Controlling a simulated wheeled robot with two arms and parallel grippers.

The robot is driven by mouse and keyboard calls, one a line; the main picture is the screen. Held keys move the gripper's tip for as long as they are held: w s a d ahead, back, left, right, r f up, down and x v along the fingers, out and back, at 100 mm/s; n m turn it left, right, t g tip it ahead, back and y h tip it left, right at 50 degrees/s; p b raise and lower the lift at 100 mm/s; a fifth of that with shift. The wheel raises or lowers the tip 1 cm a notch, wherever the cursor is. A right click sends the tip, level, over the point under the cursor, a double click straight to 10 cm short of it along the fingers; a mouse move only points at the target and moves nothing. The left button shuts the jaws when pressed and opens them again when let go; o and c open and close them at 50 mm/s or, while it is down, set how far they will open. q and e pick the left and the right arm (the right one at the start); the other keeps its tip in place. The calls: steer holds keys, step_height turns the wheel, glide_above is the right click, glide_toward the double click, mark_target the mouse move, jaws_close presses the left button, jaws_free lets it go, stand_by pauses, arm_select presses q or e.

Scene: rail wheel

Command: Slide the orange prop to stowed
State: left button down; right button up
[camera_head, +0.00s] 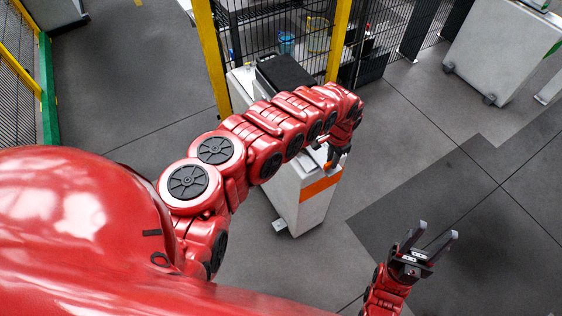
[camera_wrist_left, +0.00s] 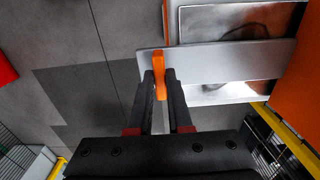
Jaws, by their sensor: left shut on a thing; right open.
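The orange prop (camera_wrist_left: 160,74) is a narrow orange piece at the edge of a flat silver metal plate (camera_wrist_left: 220,62) in the left wrist view. My left gripper (camera_wrist_left: 161,92) has its two dark fingers closed on either side of the prop. In the head view the left gripper (camera_head: 334,158) is at the top of a white cabinet (camera_head: 305,207) with an orange band, and the arm hides much of that top. My right gripper (camera_head: 432,240) is open and empty over the floor at lower right, apart from the cabinet.
A black mesh fence with yellow posts (camera_head: 211,60) stands behind the cabinet. A dark box-like thing (camera_head: 284,72) lies beyond my left arm. Another white cabinet (camera_head: 500,45) stands at upper right. The grey floor (camera_head: 480,200) around my right gripper is clear.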

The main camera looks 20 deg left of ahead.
mark_target(321, 154)
arm_select(q)
steer(key=shift+w, duration=0.1)
steer(key=shift+w+a+b, duration=0.7)
steer(key=shift+a+b, duration=0.25)
steer(key=shift+a, duration=0.05)
steer(key=shift+w+a+b, duration=0.4)
steer(key=shift+a+b, duration=0.15)
steer(key=shift+a, duration=0.1)
steer(key=shift+w+a+f+b, duration=0.1)
steer(key=shift+w+a+b, duration=0.5)
steer(key=shift+b, duration=0.35)
steer(key=shift+w+a+b, duration=0.3)
steer(key=shift+a+b, duration=0.2)
steer(key=shift+b, duration=0.3)
steer(key=shift+w+a+b, duration=0.25)
steer(key=shift+a+b, duration=0.25)
steer(key=shift+b, duration=0.25)
